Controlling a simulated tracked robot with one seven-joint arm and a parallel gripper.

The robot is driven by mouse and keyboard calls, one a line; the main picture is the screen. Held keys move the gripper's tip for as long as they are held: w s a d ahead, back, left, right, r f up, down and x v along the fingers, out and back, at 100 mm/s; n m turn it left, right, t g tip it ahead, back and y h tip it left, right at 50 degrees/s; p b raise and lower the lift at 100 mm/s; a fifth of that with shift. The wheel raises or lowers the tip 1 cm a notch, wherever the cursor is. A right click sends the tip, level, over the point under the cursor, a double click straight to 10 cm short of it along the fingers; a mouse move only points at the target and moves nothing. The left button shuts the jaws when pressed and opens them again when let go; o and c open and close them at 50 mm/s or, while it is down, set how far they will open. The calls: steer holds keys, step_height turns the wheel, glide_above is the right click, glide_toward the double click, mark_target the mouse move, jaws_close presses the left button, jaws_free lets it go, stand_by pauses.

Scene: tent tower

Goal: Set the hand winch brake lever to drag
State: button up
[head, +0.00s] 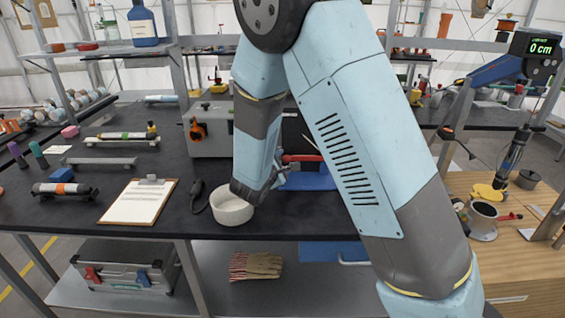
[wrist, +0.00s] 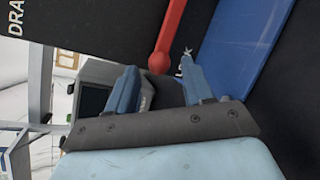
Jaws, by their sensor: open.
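The red brake lever (wrist: 169,28) runs down from the top of the wrist view and ends in a round knob. A label reading "DRA", cut off by the frame, is at the far left. A second label, partly hidden by a finger, is right beside the knob. My gripper (wrist: 158,66) is open, its two blue fingers on either side of the knob in the picture. I cannot tell whether they touch it. In the head view my gripper (head: 281,176) is by the red lever (head: 302,158) over the blue winch base (head: 310,180), partly hidden by my arm.
A white bowl (head: 232,208) sits just under my forearm, beside a dark handheld item (head: 196,197) and a clipboard (head: 138,200). A grey box (head: 208,130) stands behind.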

steer(key=shift+w+d+f, duration=0.1)
steer(key=shift+w+d, duration=0.2)
steer(key=shift+w, duration=0.2)
steer(key=shift+c, duration=0.4)
jaws_close()
steer(key=shift+a, duration=0.2)
steer(key=shift+d, duration=0.15)
